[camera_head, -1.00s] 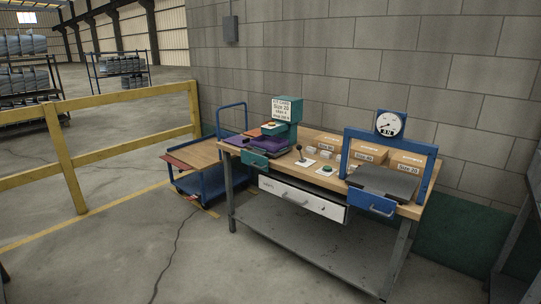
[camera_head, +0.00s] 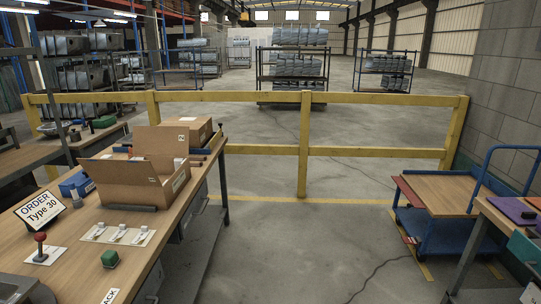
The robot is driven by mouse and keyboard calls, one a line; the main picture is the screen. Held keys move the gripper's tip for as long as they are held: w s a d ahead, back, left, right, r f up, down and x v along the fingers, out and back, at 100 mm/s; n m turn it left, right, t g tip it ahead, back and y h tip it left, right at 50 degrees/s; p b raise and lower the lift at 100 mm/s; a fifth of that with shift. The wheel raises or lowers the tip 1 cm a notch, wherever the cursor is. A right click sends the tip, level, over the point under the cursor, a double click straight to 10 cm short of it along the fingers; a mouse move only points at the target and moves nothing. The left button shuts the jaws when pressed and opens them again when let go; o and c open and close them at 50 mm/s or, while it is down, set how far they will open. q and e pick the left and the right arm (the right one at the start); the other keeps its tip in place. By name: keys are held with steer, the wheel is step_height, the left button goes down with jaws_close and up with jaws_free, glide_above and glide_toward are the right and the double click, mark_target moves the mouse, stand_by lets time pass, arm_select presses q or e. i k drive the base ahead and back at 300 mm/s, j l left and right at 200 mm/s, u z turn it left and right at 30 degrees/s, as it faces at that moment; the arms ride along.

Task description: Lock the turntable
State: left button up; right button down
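Neither of my grippers is in view. No part that I can clearly name as the turntable shows. On the left bench (camera_head: 190,205) an open cardboard box (camera_head: 125,183) stands with its flaps up, and what it rests on is mostly hidden. A dark bar (camera_head: 130,207) lies at its near side. A lever with a red ball knob (camera_head: 40,238) stands upright on a white plate at the bench's near left.
An order sign (camera_head: 41,206) reads "Type 30". A blue bin (camera_head: 77,184) is behind it. A blue cart (camera_head: 450,200) and the right bench's edge (camera_head: 500,220) are at right. A yellow railing (camera_head: 304,150) crosses behind.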

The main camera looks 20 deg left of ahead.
mark_target(39, 238)
steer(key=i+j+u, duration=0.15)
steer(key=i+u, duration=0.55)
steer(key=u, duration=0.15)
steer(key=i+l+u, duration=0.1)
steer(key=i+u, duration=0.35)
steer(key=i+l+u, duration=0.2)
steer(key=u, duration=0.25)
